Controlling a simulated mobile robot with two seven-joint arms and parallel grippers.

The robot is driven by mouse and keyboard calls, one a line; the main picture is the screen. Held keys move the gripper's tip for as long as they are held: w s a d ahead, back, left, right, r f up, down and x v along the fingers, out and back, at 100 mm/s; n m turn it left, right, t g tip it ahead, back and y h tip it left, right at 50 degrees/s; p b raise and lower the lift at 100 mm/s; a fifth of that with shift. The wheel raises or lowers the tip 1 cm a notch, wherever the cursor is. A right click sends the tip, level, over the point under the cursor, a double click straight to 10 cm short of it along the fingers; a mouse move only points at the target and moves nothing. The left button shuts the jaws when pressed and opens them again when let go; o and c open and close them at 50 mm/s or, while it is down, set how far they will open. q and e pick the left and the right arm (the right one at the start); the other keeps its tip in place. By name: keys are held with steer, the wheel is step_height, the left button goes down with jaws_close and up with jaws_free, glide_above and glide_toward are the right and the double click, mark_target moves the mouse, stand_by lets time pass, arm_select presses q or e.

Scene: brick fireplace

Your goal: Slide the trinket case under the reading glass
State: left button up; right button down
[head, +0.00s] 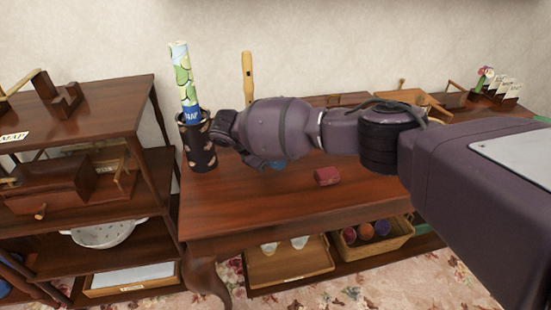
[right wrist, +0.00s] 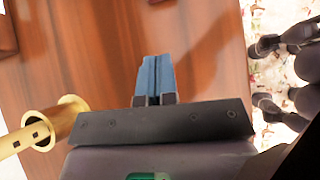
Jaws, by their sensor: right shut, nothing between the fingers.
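A small dark red box (head: 327,176), which looks like the trinket case, lies on the brown table (head: 230,205) in the head view, below my right forearm. A sliver of a red thing (right wrist: 155,2) at the top edge of the right wrist view may be the same box. My right gripper (head: 277,164) is left of the box and apart from it. Its blue fingertips (right wrist: 153,78) are together, empty, above bare wood. I cannot make out a reading glass; my right arm hides part of the table. My left gripper is not in the head view.
A dark patterned pot (head: 197,150) with a rolled map (head: 185,80) stands at the table's left end. A wooden flute (head: 248,75) rises behind my gripper; its brass holder (right wrist: 62,118) is close by in the wrist view. Baskets (head: 375,240) sit on the shelf below.

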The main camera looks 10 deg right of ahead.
mark_target(316, 175)
steer(key=x, duration=0.6)
steer(key=shift+d+f+b, duration=0.15)
steer(key=shift+f+b, duration=0.1)
steer(key=shift+b, duration=0.05)
steer(key=d, duration=0.3)
steer(key=shift+r, duration=0.1)
steer(key=shift+d, duration=0.45)
